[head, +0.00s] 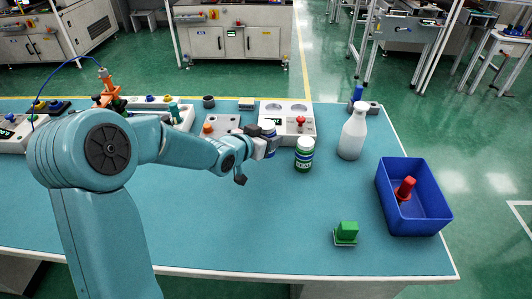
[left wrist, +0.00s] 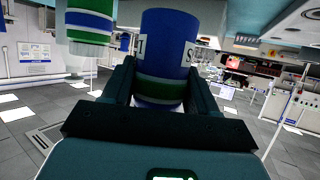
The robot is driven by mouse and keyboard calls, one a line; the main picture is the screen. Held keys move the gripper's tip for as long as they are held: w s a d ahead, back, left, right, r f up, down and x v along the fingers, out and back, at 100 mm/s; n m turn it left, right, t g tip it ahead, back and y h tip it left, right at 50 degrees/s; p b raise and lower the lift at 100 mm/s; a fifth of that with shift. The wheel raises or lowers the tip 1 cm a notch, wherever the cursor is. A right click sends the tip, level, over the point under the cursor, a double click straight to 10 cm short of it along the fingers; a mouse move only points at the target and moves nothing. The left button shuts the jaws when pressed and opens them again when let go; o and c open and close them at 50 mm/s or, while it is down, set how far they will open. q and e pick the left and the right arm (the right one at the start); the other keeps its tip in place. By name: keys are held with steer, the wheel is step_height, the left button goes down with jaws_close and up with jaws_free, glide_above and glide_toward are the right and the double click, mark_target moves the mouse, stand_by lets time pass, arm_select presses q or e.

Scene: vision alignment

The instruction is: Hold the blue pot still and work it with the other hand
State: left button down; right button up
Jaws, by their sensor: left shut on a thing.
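The blue pot (head: 268,125) is held in my left gripper (head: 270,141) over the back middle of the table. In the left wrist view the blue pot (left wrist: 165,50) sits between the two fingers (left wrist: 160,92) and shows a green band and white label parts. My left gripper is shut on it. My right gripper is in neither view.
A blue bin (head: 438,221) holding a red object (head: 404,189) is at the right. A green block (head: 346,231) lies near the front. Control boxes (head: 290,137) line the back. The front middle is clear.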

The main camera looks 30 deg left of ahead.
arm_select(q)
steer(key=shift+f, duration=0.2)
steer(key=shift+f, duration=2.1)
steer(key=shift+f+b, duration=0.25)
steer(key=shift+b, duration=0.15)
steer(key=shift+c, duration=1.5)
jaws_free()
steer(key=shift+r, duration=0.1)
